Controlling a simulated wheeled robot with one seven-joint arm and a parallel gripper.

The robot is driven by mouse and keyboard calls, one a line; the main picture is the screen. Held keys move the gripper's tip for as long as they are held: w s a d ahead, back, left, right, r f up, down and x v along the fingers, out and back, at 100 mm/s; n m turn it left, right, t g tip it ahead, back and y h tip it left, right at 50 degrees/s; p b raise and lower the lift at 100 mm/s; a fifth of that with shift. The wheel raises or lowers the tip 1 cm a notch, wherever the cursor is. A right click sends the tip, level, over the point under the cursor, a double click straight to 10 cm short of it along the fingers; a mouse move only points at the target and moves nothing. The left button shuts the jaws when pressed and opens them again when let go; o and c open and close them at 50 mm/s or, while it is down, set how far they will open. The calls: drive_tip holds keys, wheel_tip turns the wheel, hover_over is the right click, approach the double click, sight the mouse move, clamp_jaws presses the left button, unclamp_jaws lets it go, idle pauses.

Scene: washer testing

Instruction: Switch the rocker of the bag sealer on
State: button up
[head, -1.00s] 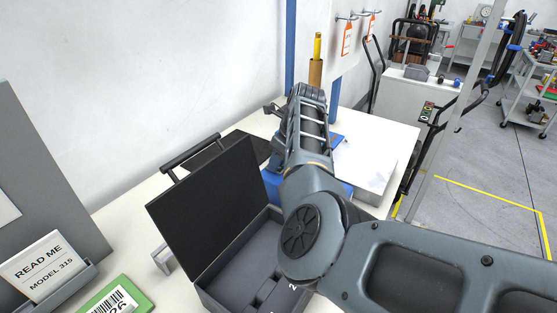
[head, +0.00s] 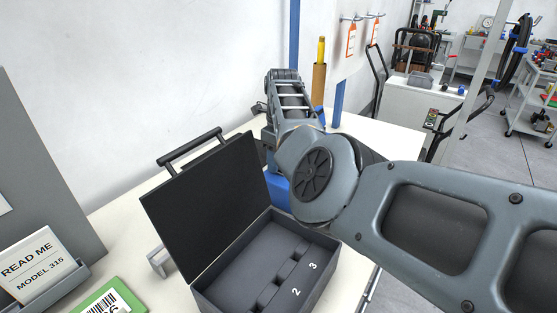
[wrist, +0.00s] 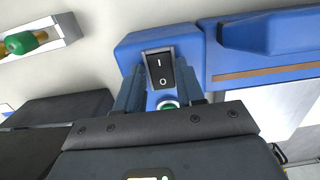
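The blue bag sealer (wrist: 222,72) fills the upper middle and right of the wrist view. Its black rocker (wrist: 160,70) sits in a light frame, with "I" at the upper end and "O" at the lower end. A round green part (wrist: 167,104) shows just below the rocker. My gripper (wrist: 160,74) is open and empty, its two fingers apart on either side of the rocker in the picture. I cannot tell whether a finger touches the sealer. In the head view my arm hides most of the sealer (head: 278,190) and the gripper's fingertips.
An open black case (head: 205,205) with numbered slots stands in front of the arm. A grey stand with a README card (head: 30,262) and a green barcode label (head: 108,300) are at the left. A brown post with a yellow top (head: 319,85) rises behind the arm.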

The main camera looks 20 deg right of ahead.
drive_tip(key=shift+o, duration=1.2)
drive_tip(key=shift+r, duration=0.1)
wheel_tip(320, 180, up, 8)
drive_tip(key=shift+s+d, duration=0.15)
drive_tip(key=shift+s, duration=0.05)
drive_tip(key=shift+f, duration=0.25)
